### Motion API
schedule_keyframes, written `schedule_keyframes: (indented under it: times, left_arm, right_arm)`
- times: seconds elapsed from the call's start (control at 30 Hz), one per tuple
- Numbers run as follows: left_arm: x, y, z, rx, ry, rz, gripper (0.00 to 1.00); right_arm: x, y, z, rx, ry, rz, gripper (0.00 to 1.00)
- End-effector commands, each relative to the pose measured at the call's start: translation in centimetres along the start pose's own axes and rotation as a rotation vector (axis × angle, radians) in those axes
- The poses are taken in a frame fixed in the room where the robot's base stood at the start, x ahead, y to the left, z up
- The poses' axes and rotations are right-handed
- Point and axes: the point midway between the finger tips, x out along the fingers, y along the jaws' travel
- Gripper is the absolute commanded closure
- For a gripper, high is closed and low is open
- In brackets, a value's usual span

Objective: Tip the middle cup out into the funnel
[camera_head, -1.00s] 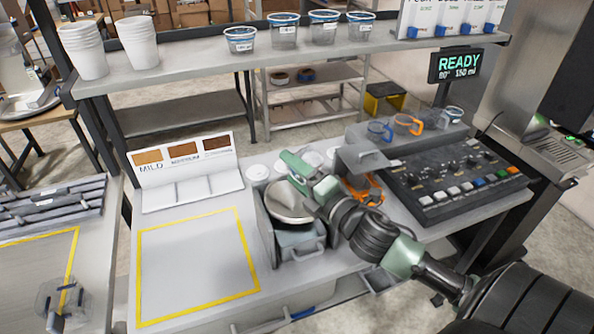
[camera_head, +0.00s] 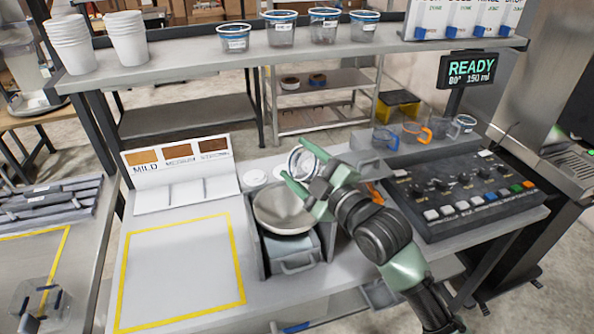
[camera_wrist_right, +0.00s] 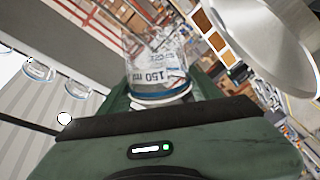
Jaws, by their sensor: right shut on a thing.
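My right gripper (camera_head: 297,187) is shut on a clear cup (camera_head: 304,157), held above the counter just behind the funnel. In the right wrist view the clear cup (camera_wrist_right: 155,82) carries a pale label reading 150 ml. Its contents and exact tilt cannot be made out. The funnel (camera_head: 284,207) is a wide, pale round bowl on a grey stand; it shows in full in the head view, and its rim area also shows at upper right in the wrist view (camera_wrist_right: 262,45). The cup is apart from the funnel. My left gripper is not in view.
Clear handled cups, one blue (camera_head: 384,139) and one orange (camera_head: 413,131), stand at back right beside the control panel (camera_head: 455,195). White lids (camera_head: 256,178) lie behind the funnel. The READY display (camera_head: 471,71) stands behind. The yellow-outlined area (camera_head: 180,270) is empty.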

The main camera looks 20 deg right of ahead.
Motion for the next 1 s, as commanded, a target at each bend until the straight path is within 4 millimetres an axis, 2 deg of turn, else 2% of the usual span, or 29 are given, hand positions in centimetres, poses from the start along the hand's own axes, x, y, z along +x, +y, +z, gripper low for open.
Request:
schedule_keyframes:
  times: [0.1, 0.2, 0.3, 0.5, 0.7, 1.0]
  left_arm:
    - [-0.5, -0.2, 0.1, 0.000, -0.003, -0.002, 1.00]
    - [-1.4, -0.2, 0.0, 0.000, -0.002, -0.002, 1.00]
    - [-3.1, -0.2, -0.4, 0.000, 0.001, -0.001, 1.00]
    - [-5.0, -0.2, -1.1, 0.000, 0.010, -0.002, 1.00]
    - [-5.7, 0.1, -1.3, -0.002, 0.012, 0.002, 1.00]
    - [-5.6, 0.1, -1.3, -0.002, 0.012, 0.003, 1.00]
  right_arm:
    - [0.0, 1.3, 0.4, 0.268, -0.002, 0.004, 0.85]
    - [0.0, 2.3, 0.7, 0.466, -0.005, 0.003, 0.85]
    - [0.0, 3.0, 0.7, 0.585, -0.010, -0.003, 0.85]
    - [0.0, 3.6, 0.9, 0.808, -0.011, -0.003, 0.85]
    - [0.0, 3.8, 1.2, 0.923, -0.012, -0.003, 0.85]
    - [0.0, 3.7, 1.3, 0.942, -0.011, -0.002, 0.85]
